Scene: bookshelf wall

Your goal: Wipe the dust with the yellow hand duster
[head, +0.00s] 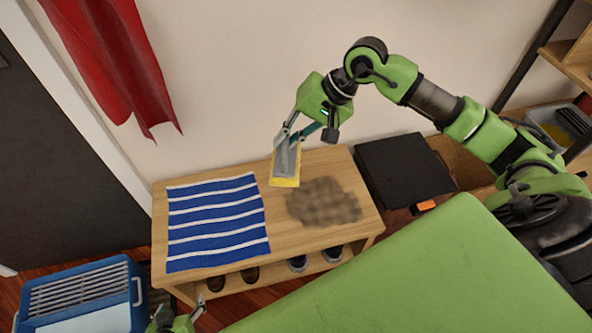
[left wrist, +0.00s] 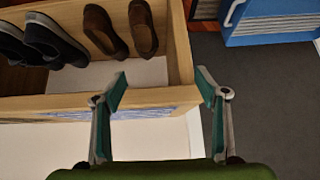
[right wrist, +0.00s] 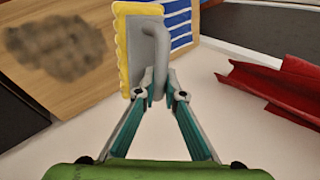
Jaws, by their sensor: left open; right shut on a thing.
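The hand duster (head: 285,182) has a yellow pad and a grey back and handle. My right gripper (head: 290,142) is shut on its grey handle, and the duster hangs tilted near the bench's back edge, left of the dust. The right wrist view shows the duster (right wrist: 123,55) in the jaws (right wrist: 163,86). The dust (head: 323,203) is a dark brown patch on the right half of the bench top; it also shows in the right wrist view (right wrist: 55,45). My left gripper (left wrist: 162,90) is open and empty, low by the bench's front left.
A blue-and-white striped cloth (head: 215,222) covers the left half of the wooden bench (head: 340,165). Shoes (head: 247,274) sit in the shelf below. A blue crate (head: 80,290) stands at the left, a black box (head: 400,172) at the right. Red fabric (head: 115,65) hangs on the wall.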

